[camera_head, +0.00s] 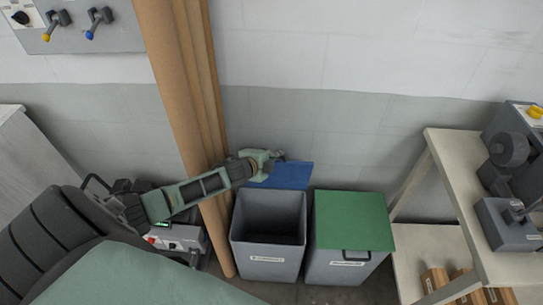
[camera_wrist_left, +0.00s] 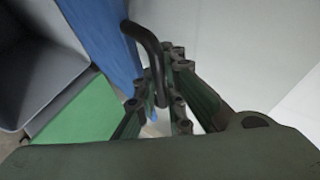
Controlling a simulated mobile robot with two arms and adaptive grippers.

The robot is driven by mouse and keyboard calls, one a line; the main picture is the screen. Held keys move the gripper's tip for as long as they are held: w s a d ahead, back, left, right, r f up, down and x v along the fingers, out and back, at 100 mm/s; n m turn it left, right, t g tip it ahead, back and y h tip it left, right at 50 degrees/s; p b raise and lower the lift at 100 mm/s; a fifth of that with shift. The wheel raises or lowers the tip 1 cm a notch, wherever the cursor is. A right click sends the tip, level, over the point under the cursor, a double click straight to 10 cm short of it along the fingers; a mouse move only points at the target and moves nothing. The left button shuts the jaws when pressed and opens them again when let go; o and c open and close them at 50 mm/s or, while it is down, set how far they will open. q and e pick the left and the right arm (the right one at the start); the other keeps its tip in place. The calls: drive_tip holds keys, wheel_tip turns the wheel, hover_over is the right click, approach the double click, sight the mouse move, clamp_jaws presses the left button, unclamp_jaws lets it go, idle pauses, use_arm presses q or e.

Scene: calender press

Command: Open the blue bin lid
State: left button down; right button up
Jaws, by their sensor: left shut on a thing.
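The blue lid (camera_head: 292,175) is swung up at the back of its grey bin (camera_head: 268,253), and the bin's mouth is uncovered with a dark inside. In the left wrist view the blue lid (camera_wrist_left: 102,38) is at the upper left, with a black bent handle (camera_wrist_left: 146,42) on it. My left gripper (camera_head: 268,162) is at the lid's upper left edge, above the back of the bin. In the left wrist view its fingers (camera_wrist_left: 170,88) are shut on the handle. The gripper hides part of the lid and handle. My right gripper is not in view.
A bin with a shut green lid (camera_head: 352,221) stands close to the right. Tall brown rolls (camera_head: 188,110) stand behind my left arm. A shelf table (camera_head: 450,175) with machines and boxes is at the right. A wall panel with levers (camera_head: 75,22) is at the upper left.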

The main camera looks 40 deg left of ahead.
use_arm(q)
drive_tip(key=shift+a, duration=0.1)
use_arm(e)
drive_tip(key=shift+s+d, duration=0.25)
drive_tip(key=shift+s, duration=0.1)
use_arm(q)
drive_tip(key=c, duration=2.3)
unclamp_jaws()
drive_tip(key=o, duration=0.4)
drive_tip(key=shift+o, duration=0.3)
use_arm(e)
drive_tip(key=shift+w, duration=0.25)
use_arm(q)
drive_tip(key=v, duration=0.7)
drive_tip(key=shift+s+r, duration=0.15)
drive_tip(key=shift+s, duration=0.15)
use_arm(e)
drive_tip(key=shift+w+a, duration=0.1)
